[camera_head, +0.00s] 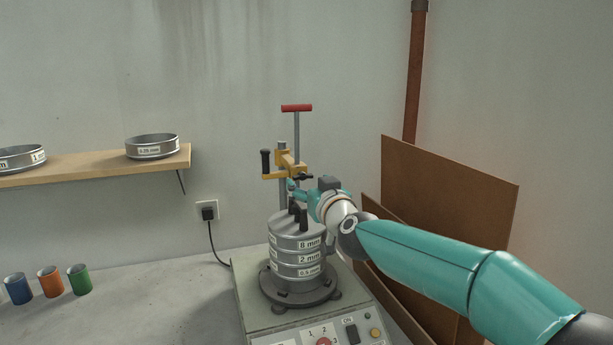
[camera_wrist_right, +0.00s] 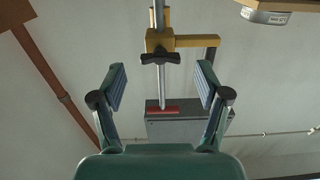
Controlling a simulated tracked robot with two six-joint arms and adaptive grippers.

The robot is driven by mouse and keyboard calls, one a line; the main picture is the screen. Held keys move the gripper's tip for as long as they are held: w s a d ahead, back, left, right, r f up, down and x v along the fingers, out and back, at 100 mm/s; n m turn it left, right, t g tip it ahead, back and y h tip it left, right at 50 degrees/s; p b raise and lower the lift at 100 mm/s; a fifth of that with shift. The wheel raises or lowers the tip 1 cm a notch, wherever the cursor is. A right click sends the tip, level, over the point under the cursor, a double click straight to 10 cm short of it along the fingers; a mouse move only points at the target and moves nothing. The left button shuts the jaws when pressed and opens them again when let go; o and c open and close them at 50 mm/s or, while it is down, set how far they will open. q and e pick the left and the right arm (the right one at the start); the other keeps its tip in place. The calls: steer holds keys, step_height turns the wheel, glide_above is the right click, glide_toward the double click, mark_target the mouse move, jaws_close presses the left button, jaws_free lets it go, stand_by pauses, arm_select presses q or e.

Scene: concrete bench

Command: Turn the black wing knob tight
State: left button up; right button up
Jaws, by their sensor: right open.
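The black wing knob (camera_head: 304,176) sits on the yellow clamp (camera_head: 288,166), which rides on an upright steel rod above the sieve stack (camera_head: 297,253). In the right wrist view the wing knob (camera_wrist_right: 160,58) lies crosswise, beyond the fingertips and roughly centred between them. My right gripper (camera_head: 292,187) reaches in from the right, just below the clamp. Its two fingers are apart and empty in the right wrist view (camera_wrist_right: 162,84). The knob is not between the pads and nothing touches it there. My left gripper is out of view.
A black handle (camera_head: 265,162) stands on the clamp's left end. A red T-handle (camera_head: 296,107) tops the rod. The shaker base (camera_head: 255,293) stands on the bench, with brown boards (camera_head: 450,195) behind my right arm. Coloured cups (camera_head: 50,281) stand at left.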

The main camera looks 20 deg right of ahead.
mark_target(304, 179)
steer(key=shift+w+p, duration=0.35)
steer(key=shift+w, duration=1.4)
